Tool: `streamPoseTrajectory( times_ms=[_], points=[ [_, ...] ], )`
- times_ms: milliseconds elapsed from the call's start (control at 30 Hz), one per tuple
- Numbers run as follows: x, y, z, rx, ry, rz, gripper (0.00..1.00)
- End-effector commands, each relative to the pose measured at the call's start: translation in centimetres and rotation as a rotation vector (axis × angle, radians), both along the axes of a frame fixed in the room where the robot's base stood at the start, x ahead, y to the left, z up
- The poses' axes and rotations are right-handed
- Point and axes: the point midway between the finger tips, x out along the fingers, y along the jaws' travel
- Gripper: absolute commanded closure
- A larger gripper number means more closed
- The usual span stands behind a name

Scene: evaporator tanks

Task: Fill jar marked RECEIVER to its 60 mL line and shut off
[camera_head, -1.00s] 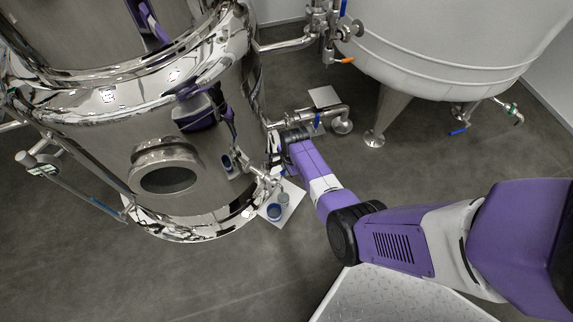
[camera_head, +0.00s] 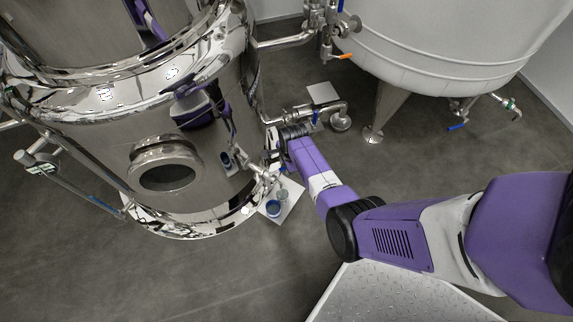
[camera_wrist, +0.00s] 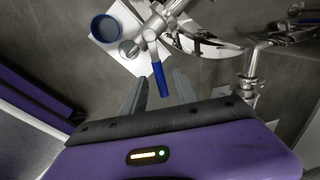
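A blue-rimmed jar (camera_head: 273,208) and a smaller grey, clear-looking jar (camera_head: 281,194) stand on a white sheet (camera_head: 294,205) at the foot of the steel tank. In the wrist view the blue-rimmed jar (camera_wrist: 105,28) is at upper left and the grey jar (camera_wrist: 128,48) lies partly under the valve body. No marking or level can be read. A steel valve (camera_wrist: 150,35) has a blue lever (camera_wrist: 160,80) pointing toward my gripper (camera_wrist: 161,76). My fingers are open, one on each side of the lever, with visible gaps.
The polished tank (camera_head: 95,150) rises at left. A white tank (camera_head: 430,45) on legs stands at back right. Another blue-handled valve pipe (camera_head: 318,112) is behind my wrist, and an orange-handled valve (camera_head: 345,57) is higher up.

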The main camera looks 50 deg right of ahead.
Motion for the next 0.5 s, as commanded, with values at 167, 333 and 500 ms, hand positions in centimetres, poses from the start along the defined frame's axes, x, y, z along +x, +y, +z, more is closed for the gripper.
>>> streamPoseTrajectory(
  times_ms=[167,333,500],
  points=[
    [-0.4,0.2,2.7,-0.002,0.0,0.002,0.65],
    [-0.9,0.5,5.4,-0.002,-0.001,0.002,0.65],
    [-1.2,0.6,7.0,-0.001,0.001,0.002,0.65]
  ],
)
